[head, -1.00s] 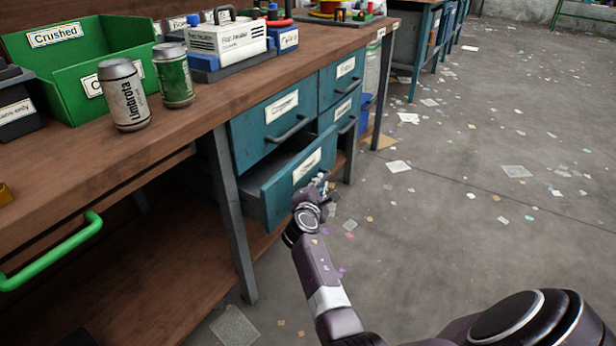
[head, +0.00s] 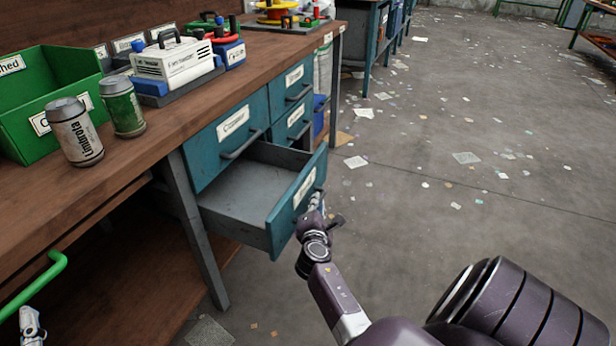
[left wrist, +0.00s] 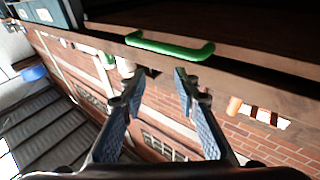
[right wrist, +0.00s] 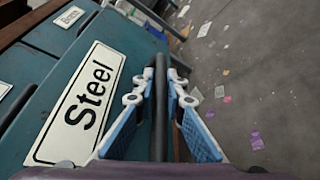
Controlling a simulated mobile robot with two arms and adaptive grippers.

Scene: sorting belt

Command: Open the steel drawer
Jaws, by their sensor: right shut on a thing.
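The steel drawer (head: 290,205) is the lower teal drawer under the workbench. It stands well out, and its bare grey inside (head: 240,190) shows in the head view. Its white label (right wrist: 85,100) reads "Steel" in the right wrist view. My right gripper (right wrist: 160,85) is shut on the drawer's dark bar handle (right wrist: 159,120), which runs between its fingers. In the head view my right gripper (head: 318,205) is at the drawer's front. My left gripper (left wrist: 155,85) is open and empty, near the green handle (left wrist: 170,47); only a bit of it shows in the head view (head: 32,325).
The closed upper drawer (head: 228,135) and smaller drawers (head: 290,90) are beside the steel drawer. Two cans (head: 75,132) and a green bin (head: 30,110) stand on the wooden bench top (head: 120,165). The floor (head: 450,200) to the right is open, with scattered scraps.

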